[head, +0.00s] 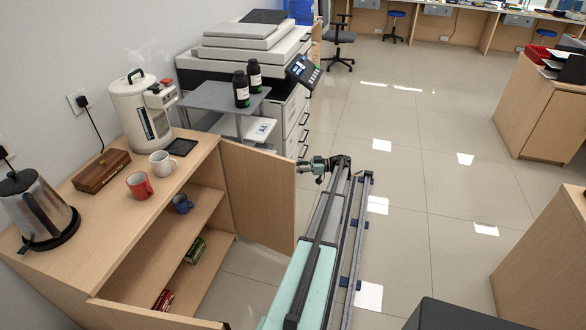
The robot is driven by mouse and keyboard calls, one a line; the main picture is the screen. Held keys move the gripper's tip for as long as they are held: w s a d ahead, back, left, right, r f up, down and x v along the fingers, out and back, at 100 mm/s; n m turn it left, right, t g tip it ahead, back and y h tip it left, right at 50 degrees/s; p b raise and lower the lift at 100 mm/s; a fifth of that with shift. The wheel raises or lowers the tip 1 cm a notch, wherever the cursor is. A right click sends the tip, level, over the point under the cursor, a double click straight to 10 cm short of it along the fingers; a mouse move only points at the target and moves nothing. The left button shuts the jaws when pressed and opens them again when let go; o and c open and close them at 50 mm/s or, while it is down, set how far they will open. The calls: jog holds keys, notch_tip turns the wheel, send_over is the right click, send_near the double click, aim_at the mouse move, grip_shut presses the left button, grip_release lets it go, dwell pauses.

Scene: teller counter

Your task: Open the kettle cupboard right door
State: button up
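The kettle cupboard (207,148) is light wood and stands against the left wall. Its far door (258,195), which looks like the right door seen from the front, stands wide open, swung out into the room. Its near door (150,316) also stands open at the bottom of the view. My gripper (303,166) is at the upper free edge of the far door, on its outer side. The fingers are small and partly hidden there, so I cannot tell whether they are open, shut or touching the door.
A steel kettle (38,208), wooden box (101,171), red mug (139,186), white mug (162,163) and white water dispenser (142,115) stand on top. A blue mug (182,204) and boxes (194,250) are inside. A printer (242,50) stands beyond; floor (420,160) at right is clear.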

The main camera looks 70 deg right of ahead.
jog(key=v, duration=1)
jog(key=shift+s, duration=0.35)
